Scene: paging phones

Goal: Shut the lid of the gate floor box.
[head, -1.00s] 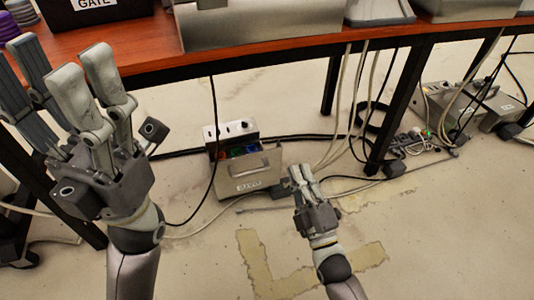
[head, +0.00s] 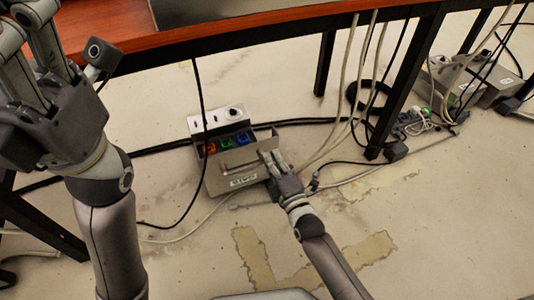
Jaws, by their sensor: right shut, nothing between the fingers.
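The gate floor box (head: 207,122) stands on the floor under the desk, with a pale socket panel at its back and red, green and blue sockets showing inside. Its grey lid (head: 222,186) is open, on the near side of the box, and carries a small label that I cannot read clearly. My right gripper (head: 268,160) is shut and empty, with its fingertips at the lid's right side. I cannot tell whether they touch it. My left gripper (head: 50,45) is large at the upper left, away from the box, its fingers apart and partly cut off by the frame.
The wooden desk (head: 120,43) runs above, with a dark leg (head: 400,90) to the right. A black cable hangs in front of the box's left side. More cables, a power strip (head: 412,122) and another grey box (head: 490,93) lie at the right.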

